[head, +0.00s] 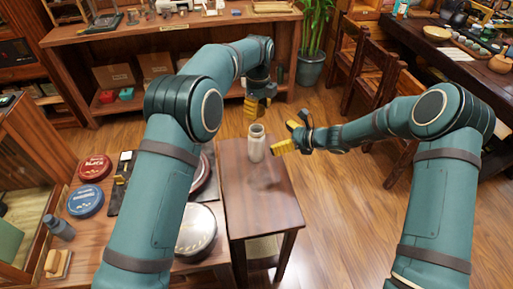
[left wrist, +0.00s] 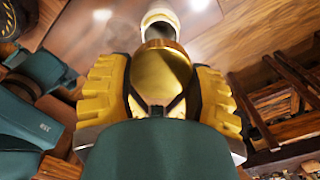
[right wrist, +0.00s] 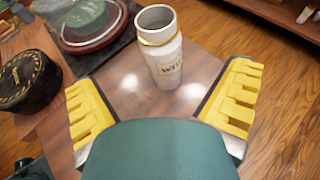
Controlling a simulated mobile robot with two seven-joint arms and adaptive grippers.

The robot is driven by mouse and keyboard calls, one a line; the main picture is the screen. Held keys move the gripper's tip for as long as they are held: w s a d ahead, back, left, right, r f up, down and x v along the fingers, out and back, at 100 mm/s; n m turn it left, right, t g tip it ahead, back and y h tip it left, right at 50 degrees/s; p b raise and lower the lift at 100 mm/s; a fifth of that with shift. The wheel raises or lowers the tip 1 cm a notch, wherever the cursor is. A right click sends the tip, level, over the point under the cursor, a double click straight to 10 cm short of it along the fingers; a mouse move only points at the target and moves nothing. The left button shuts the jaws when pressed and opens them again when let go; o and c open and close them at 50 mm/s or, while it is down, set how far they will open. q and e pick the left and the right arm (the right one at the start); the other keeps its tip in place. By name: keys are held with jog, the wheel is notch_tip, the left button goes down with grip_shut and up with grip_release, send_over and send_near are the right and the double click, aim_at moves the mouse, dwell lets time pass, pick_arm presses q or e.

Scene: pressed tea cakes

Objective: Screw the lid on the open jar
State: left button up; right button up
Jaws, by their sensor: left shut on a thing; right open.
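The open jar (head: 256,143) stands upright on a small wooden table (head: 262,205). In the right wrist view the jar (right wrist: 162,55) is pale, with a label, a gold band below its rim and an uncovered mouth. My left gripper (head: 258,108) is above and behind the jar in the head view. In the left wrist view it is shut on the gold lid (left wrist: 160,75), with the jar (left wrist: 172,10) beyond and apart from it. My right gripper (head: 285,137) is open and empty, right of the jar. Its fingers (right wrist: 165,105) point toward the jar without touching it.
Left of the small table is a table with red (head: 94,167) and blue (head: 85,201) round tins and a larger round tin (head: 196,232). Wooden chairs (head: 372,85) stand right, behind my right arm. The small table's front is clear.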

aim_at(264, 136)
jog(key=x, duration=0.9)
jog(key=shift+w+a, duration=0.1)
jog(key=shift+a, duration=0.1)
jog(key=shift+c, duration=0.3)
jog(key=c, duration=1.3)
